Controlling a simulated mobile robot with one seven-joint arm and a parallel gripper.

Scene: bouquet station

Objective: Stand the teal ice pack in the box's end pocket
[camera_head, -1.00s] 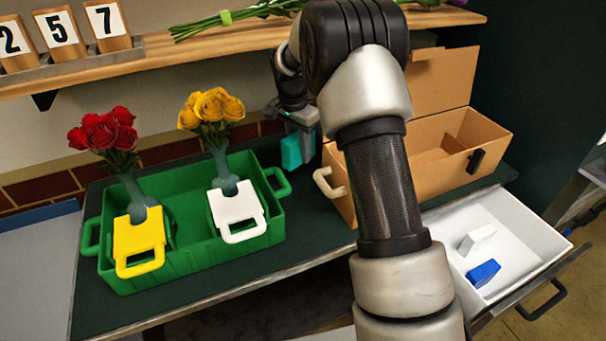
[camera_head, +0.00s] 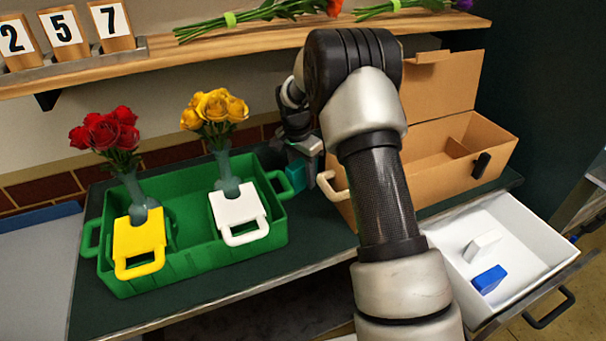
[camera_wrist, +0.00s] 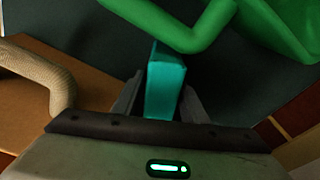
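My gripper (camera_wrist: 165,100) is shut on the teal ice pack (camera_wrist: 165,82), with a finger on each side of it in the wrist view. In the head view the teal ice pack (camera_head: 295,176) hangs below the gripper, partly hidden by the green crate's handle and the gripper. It is in the gap between the green crate and the cardboard box (camera_head: 405,192). The box stands open, its lid up at the back. A divider (camera_head: 457,147) inside marks off a pocket at its right end. My arm hides part of the box.
The green crate (camera_head: 190,270) holds red and yellow roses in vases and yellow and white handled pieces. Its right handle (camera_head: 282,187) and the box's cream handle (camera_head: 332,186) flank the gap. An open white drawer (camera_head: 530,247) holds a blue block (camera_head: 489,279) and a white block.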

